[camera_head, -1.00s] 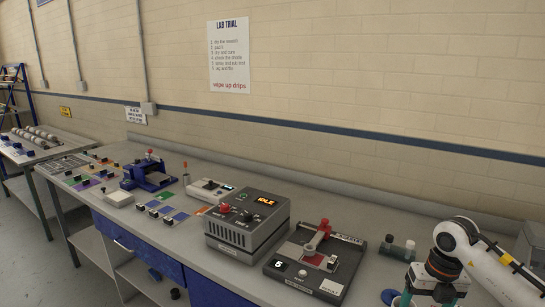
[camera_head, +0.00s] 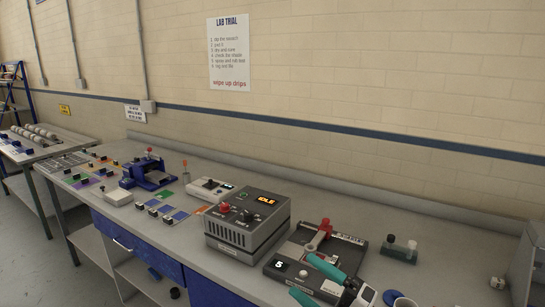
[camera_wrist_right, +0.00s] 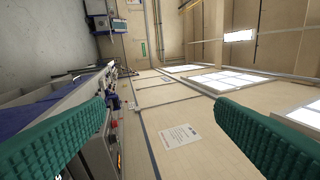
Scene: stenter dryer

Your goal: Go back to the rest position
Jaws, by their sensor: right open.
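My right gripper (camera_head: 323,283) shows at the bottom right of the head view, with green fingers in front of the near edge of the black device with the red-topped lever (camera_head: 318,238). In the right wrist view its two green fingers (camera_wrist_right: 160,135) stand wide apart with nothing between them. That view looks sideways along the wall and bench. My left gripper is in neither view.
A grey box (camera_head: 247,222) reading IDLE stands left of the black device. A blue press (camera_head: 148,173) and sample cards stand farther left. The right bench surface (camera_head: 455,262) is largely clear.

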